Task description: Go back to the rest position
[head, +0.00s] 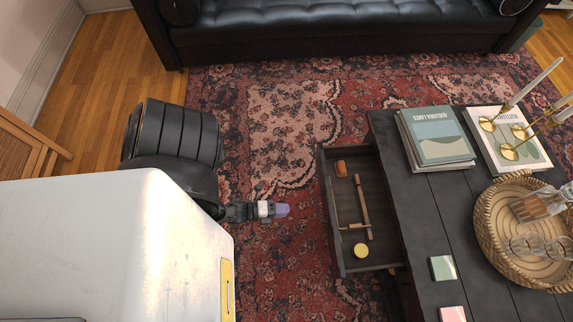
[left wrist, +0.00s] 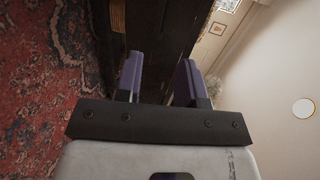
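My left gripper (head: 282,210) shows in the head view at the end of my dark arm, over the patterned rug and left of the open drawer (head: 334,254). In the left wrist view its two purple fingers (left wrist: 158,78) stand apart with nothing between them, so it is open and empty. My right gripper is in neither view.
The drawer stands pulled out from the black table (head: 424,215) and holds a wooden piece (head: 364,208), a small orange-brown block (head: 341,168) and a yellow round item (head: 361,250). Books (head: 441,138), candle holders and a woven tray (head: 483,239) are on the table. A black sofa (head: 330,35) is behind.

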